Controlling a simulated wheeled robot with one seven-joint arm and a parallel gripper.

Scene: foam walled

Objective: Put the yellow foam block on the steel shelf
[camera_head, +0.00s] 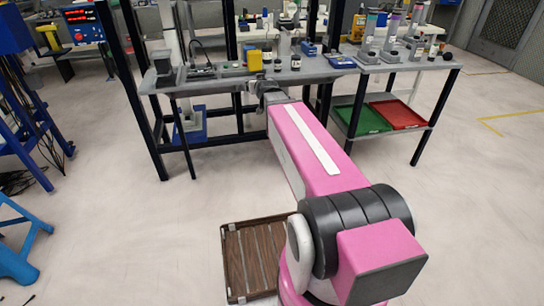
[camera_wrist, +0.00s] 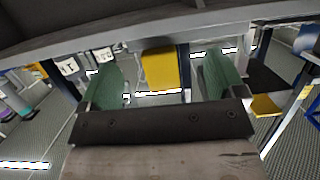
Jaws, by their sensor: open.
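The yellow foam block (camera_head: 254,61) stands on the grey workbench (camera_head: 318,70), toward its back. In the wrist view, which looks upside down, the block (camera_wrist: 158,69) appears between my two green fingers with a gap on each side. My gripper (camera_wrist: 162,82) is open and empty. In the head view my gripper (camera_head: 268,87) is at the bench's front edge, mostly hidden by my pink arm, with the block beyond it. I cannot tell for sure which surface is the steel shelf; a grey metal rack (camera_head: 442,73) with two levels stands at the right.
The rack's lower level holds a green tray (camera_head: 361,121) and a red tray (camera_head: 398,114); bottles stand on top. Dark posts (camera_head: 134,95) frame the bench. A brown slatted crate (camera_head: 235,265) is on the floor beside my arm. Small items crowd the bench. Open floor lies left and right.

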